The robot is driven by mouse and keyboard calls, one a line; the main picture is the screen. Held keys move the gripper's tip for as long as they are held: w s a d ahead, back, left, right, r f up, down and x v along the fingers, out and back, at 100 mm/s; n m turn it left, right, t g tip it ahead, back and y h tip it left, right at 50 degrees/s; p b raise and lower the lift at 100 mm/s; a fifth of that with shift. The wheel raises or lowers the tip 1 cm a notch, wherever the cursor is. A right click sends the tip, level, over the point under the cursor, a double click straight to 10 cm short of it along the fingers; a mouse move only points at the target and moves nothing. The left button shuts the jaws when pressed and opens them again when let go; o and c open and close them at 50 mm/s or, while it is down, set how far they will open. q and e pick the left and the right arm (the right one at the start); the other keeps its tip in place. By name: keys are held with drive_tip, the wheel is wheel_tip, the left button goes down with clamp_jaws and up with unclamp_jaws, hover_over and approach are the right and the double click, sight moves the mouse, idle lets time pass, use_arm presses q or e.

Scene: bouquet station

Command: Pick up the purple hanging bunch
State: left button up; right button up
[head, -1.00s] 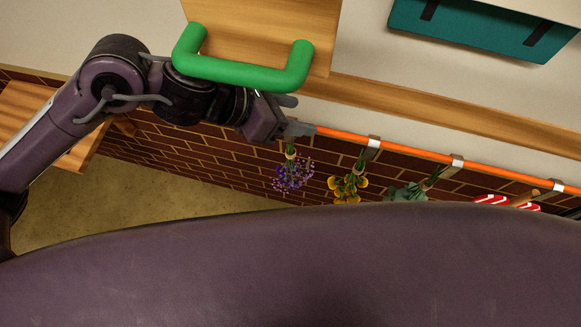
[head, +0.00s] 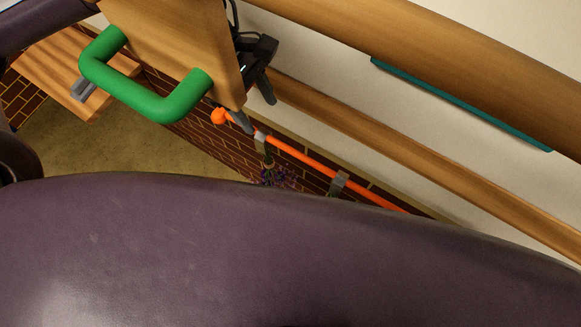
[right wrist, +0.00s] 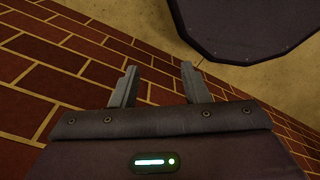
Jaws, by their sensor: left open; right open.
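The purple hanging bunch (head: 277,177) hangs head down below a grey clip (head: 260,141) near the left end of the orange rail (head: 303,156) in the head view. Its lower part is cut off by my own body. My left gripper (head: 257,113) is partly hidden behind a wooden board. Its fingers are open above the rail's left end, with one finger close to the clip; I cannot tell whether they touch. The bunch is not between the fingers. My right gripper (right wrist: 158,75) is open and empty in the right wrist view, over the brick surface.
A wooden board (head: 180,45) with a green handle (head: 140,95) covers part of my left arm. Another grey clip (head: 338,183) sits farther right on the rail. A wooden beam (head: 400,150) runs above the rail. A wooden shelf (head: 65,60) is at upper left.

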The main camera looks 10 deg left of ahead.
sight(258, 130)
use_arm(q)
drive_tip(key=shift+b+x, duration=0.4)
drive_tip(key=shift+x, duration=0.4)
drive_tip(key=shift+s+a+f+b, duration=0.2)
drive_tip(key=shift+s+a+f, duration=0.05)
drive_tip(key=shift+a, duration=0.2)
drive_tip(key=shift+s+a+f+b, duration=0.15)
drive_tip(key=shift+s+a+f, duration=0.1)
drive_tip(key=shift+a, duration=0.2)
drive_tip(key=shift+s+f+b, duration=0.1)
drive_tip(key=shift+f+b, duration=0.75)
drive_tip(key=shift+f, duration=0.1)
drive_tip(key=shift+d+f+b, duration=0.4)
drive_tip(key=shift+f+b, duration=0.05)
drive_tip(key=shift+f, duration=0.15)
drive_tip(key=shift+d+f+b, duration=0.4)
drive_tip(key=shift+f+b, duration=0.05)
drive_tip(key=shift+f, duration=0.15)
drive_tip(key=shift+d, duration=0.15)
drive_tip(key=shift+a, duration=0.25)
drive_tip(key=c, duration=0.4)
clamp_jaws()
use_arm(e)
drive_tip(key=a+f, duration=0.3)
drive_tip(key=f, duration=0.2)
drive_tip(key=shift+s+f, duration=0.2)
drive_tip(key=shift+s, duration=0.15)
